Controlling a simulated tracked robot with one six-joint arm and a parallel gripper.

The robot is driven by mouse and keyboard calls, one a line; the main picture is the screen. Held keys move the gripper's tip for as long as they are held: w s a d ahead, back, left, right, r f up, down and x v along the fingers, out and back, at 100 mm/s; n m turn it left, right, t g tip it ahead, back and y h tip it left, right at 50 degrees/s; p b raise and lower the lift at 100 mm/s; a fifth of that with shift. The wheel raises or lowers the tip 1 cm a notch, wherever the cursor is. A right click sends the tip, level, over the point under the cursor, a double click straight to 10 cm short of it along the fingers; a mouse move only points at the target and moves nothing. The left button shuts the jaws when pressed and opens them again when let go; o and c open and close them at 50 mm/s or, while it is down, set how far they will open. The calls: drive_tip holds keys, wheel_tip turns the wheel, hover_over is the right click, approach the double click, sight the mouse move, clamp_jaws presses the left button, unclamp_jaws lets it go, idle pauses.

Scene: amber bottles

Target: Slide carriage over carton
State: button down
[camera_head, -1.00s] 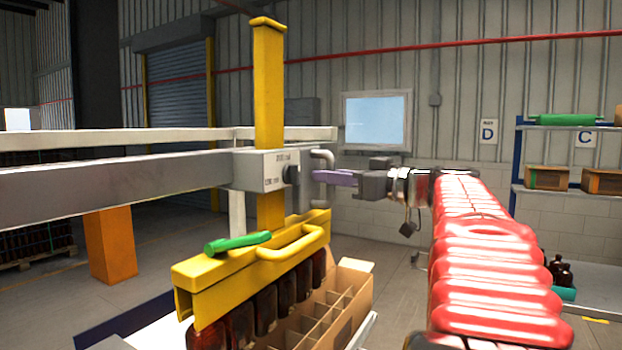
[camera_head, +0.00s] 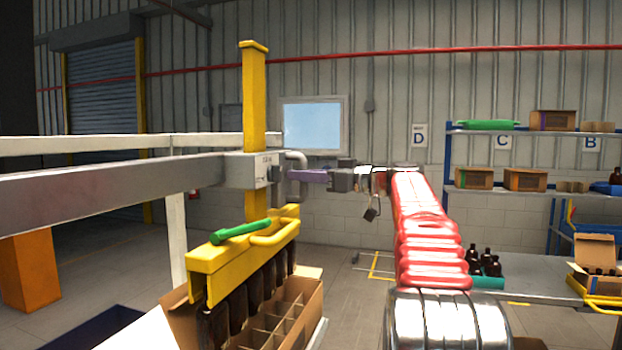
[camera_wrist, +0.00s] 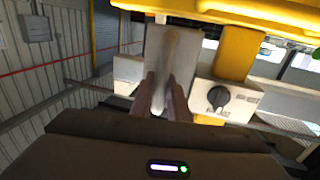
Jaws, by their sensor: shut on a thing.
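The carriage (camera_head: 250,172) is a grey box on a long grey rail, with a yellow post (camera_head: 255,100) through it. My gripper (camera_head: 305,176) is shut on the carriage's grey tube handle (camera_head: 297,160). In the wrist view my fingers (camera_wrist: 162,97) close around this handle (camera_wrist: 172,60), beside the carriage's black knob (camera_wrist: 218,97). Below hangs a yellow lifting head (camera_head: 240,262) with a green lever (camera_head: 240,231) and a row of brown bottles (camera_head: 238,300). The open cardboard carton (camera_head: 312,300) has dividers with empty cells on the right. The bottles appear above its left part; their clearance is unclear.
A grey bench (camera_head: 535,275) at right carries a teal tray (camera_head: 488,282) of bottles and an open box (camera_head: 595,250). Blue shelving (camera_head: 449,155) with cartons stands behind. An orange post (camera_head: 30,270) is at left. Bare floor (camera_head: 350,300) lies between the carton and my arm.

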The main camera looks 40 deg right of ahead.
drive_tip(key=shift+w+d, duration=0.2)
drive_tip(key=shift+d, duration=0.3)
drive_tip(key=c, duration=1.7)
unclamp_jaws()
drive_tip(key=v, duration=1.3)
drive_tip(key=shift+s+d, duration=0.2)
drive_tip(key=shift+s, duration=0.15)
